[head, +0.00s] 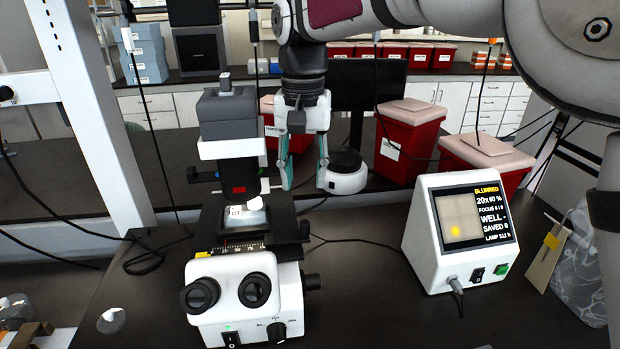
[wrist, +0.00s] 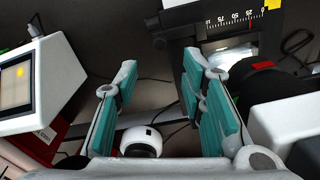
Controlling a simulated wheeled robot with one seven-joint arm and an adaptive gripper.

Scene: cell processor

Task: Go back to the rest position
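My gripper (head: 303,170) hangs fingers down just right of the microscope (head: 240,260) in the head view. In the wrist view my gripper (wrist: 160,95) has its two teal-padded fingers spread apart with nothing between them. The microscope's stage and scale (wrist: 236,22) show at the top right of the wrist view. A small white sample plate (head: 246,216) lies on the stage. A white round device with a black top (head: 345,178) stands behind and right of the fingers; it also shows low between them in the wrist view (wrist: 140,142).
A white display box (head: 462,230) stands on the right and reads BLURRED. Red bins with pale lids (head: 405,140) stand behind. A white upright post (head: 90,110) is at left. Cables cross the dark bench (head: 370,300), whose front middle is otherwise mostly clear.

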